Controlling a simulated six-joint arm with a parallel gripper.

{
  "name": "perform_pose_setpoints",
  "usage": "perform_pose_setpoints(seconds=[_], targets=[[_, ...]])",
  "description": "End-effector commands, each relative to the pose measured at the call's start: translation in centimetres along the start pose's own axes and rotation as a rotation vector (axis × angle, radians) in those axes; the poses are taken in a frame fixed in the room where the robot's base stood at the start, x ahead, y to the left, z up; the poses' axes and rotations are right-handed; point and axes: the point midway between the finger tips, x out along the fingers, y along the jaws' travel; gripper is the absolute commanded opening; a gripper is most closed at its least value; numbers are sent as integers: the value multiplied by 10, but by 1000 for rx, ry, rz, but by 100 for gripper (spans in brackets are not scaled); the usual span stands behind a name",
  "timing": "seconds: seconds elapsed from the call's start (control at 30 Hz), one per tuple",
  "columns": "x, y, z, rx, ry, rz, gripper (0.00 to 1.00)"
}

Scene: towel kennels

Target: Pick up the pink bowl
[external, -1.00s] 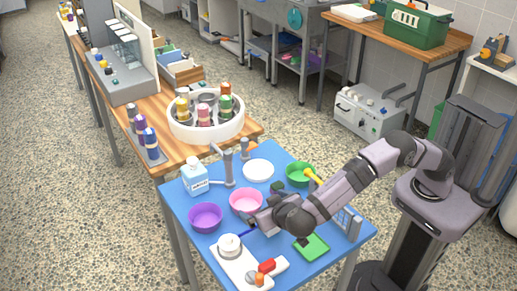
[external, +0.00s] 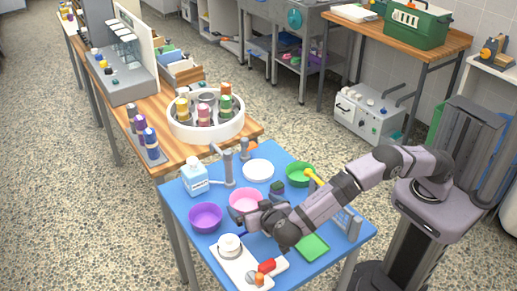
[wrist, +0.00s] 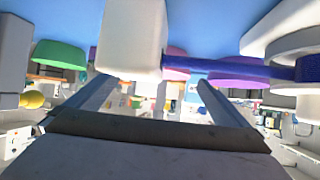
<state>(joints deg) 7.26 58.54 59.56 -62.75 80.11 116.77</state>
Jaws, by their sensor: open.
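The pink bowl (external: 243,196) stands near the middle of the blue table, its front partly hidden by my gripper (external: 243,210). In the external view my gripper is low at the bowl's near side; whether they touch I cannot tell. In the wrist view, the fingers of my gripper (wrist: 153,90) are spread apart with nothing visibly held between them. A strip of the pink bowl (wrist: 176,73) shows beyond them, mostly hidden behind a white block.
The purple bowl (external: 205,217) is close on the left. The white block (wrist: 133,40) with a blue rod (wrist: 230,68) looms near the fingers. The green bowl (external: 299,174), white plate (external: 258,170), soap bottle (external: 194,178), white scale-like device (external: 240,262) and green pad (external: 312,246) surround the spot.

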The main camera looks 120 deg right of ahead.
Motion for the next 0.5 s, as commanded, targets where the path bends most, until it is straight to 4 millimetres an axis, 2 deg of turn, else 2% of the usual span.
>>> perform_pose_setpoints(seconds=[0.3, 0.5], targets=[[38, -2, -2, -1, 0, 2, 100], [43, -2, 0, -1, -1, 0, 100]])
